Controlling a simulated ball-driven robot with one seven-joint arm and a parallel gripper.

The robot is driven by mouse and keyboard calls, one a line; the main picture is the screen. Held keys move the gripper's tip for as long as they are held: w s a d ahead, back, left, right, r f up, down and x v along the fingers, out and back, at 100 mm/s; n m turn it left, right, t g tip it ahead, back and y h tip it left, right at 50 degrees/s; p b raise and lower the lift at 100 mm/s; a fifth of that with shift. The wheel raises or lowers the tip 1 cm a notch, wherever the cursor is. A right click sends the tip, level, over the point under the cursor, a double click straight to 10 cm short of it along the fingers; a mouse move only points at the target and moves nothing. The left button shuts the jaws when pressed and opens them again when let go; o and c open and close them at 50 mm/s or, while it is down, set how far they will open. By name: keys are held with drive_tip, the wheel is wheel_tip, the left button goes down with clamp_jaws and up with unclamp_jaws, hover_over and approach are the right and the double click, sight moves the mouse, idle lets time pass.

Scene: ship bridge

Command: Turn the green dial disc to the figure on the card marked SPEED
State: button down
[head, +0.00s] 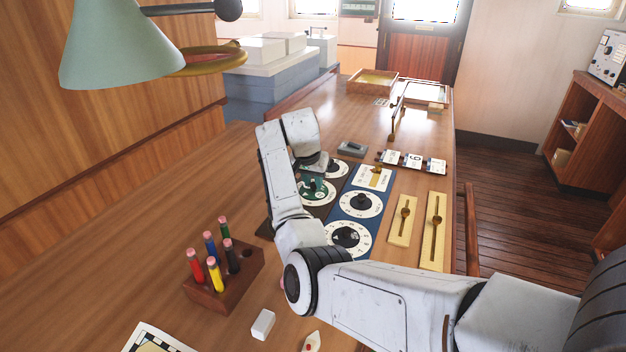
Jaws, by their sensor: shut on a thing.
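The green dial disc (327,198) with a white rim lies at the left of the dial panel, partly covered by my arm. My gripper (312,186) reaches down over it and is shut on its raised middle. The fingertips are small and partly hidden, and I cannot read the dial's setting. Several small white cards with figures stand in a rack beyond the panel, among them a middle card (414,160) and a right card (434,166). Their labels are too small to read, so I cannot tell which is marked SPEED.
Other white dials with black knobs, such as the middle one (361,203) and the near one (347,239), sit close by. Brass slider plates (433,255) lie to the right. A wooden pen block (232,287) stands front left. A green lamp (125,50) hangs upper left.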

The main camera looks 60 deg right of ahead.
drive_tip(key=shift+r+p, duration=0.1)
drive_tip(key=shift+p, duration=0.2)
drive_tip(key=n+p, duration=0.1)
drive_tip(key=n+t+p, duration=0.1)
drive_tip(key=p, duration=0.1)
drive_tip(key=shift+s+r+n, duration=0.15)
drive_tip(key=shift+n, duration=0.25)
drive_tip(key=n+t+p, duration=0.1)
drive_tip(key=n+p, duration=0.1)
drive_tip(key=n, duration=0.1)
drive_tip(key=shift+d+y+p, duration=0.1)
drive_tip(key=shift+y+p, duration=0.3)
drive_tip(key=shift+s+n+t+p, duration=0.1)
drive_tip(key=shift+n+t+p, duration=0.3)
drive_tip(key=shift+n+p, duration=0.45)
drive_tip(key=shift+f+n+y, duration=0.2)
drive_tip(key=shift+n+y, duration=0.05)
drive_tip(key=shift+y, duration=0.05)
drive_tip(key=c, duration=0.9)
unclamp_jaws()
drive_tip(key=b+v, duration=0.1)
drive_tip(key=v, duration=0.9)
drive_tip(key=shift+r+b, duration=0.35)
drive_tip(key=shift+b, duration=0.05)
